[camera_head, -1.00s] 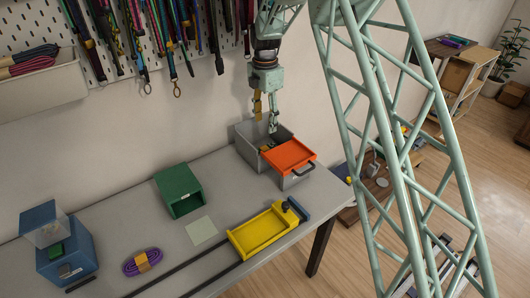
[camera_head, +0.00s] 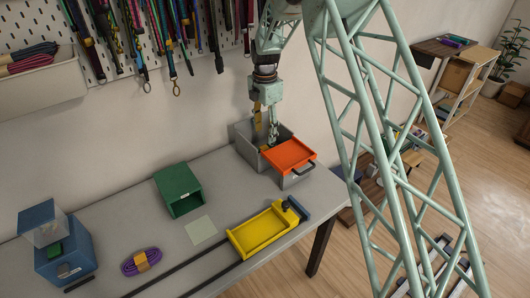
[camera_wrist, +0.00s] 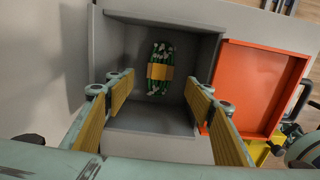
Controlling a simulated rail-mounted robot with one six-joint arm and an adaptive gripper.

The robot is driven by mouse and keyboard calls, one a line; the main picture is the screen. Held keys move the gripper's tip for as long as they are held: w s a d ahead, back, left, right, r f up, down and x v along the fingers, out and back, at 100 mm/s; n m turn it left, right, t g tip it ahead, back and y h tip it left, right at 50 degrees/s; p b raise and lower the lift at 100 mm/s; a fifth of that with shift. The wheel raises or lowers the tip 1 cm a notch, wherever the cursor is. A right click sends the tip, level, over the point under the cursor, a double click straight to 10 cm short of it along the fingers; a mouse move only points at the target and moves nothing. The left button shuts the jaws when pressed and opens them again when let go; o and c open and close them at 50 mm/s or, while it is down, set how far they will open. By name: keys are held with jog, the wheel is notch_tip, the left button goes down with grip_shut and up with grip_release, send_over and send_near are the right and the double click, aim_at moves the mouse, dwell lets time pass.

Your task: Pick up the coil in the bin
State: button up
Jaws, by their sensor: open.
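In the head view, my gripper (camera_head: 264,138) points down into the grey bin (camera_head: 245,152), and the coil cannot be made out there.
A green box (camera_head: 178,191), a yellow tray (camera_head: 262,230), a purple cord coil (camera_head: 141,262) and a blue box (camera_head: 62,262) stand on the grey table. Cords hang on the pegboard behind.

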aim_at(265, 148)
jog(key=shift+f, duration=1.5)
jog(key=shift+f+b, duration=0.6)
jog(key=shift+f, duration=2.05)
jog(key=shift+c, duration=0.2)
jog(key=c, duration=0.9)
jog(key=shift+r, duration=0.15)
jog(key=shift+c, duration=0.4)
notch_tip(265, 148, up, 10)
jog(key=p, duration=0.1)
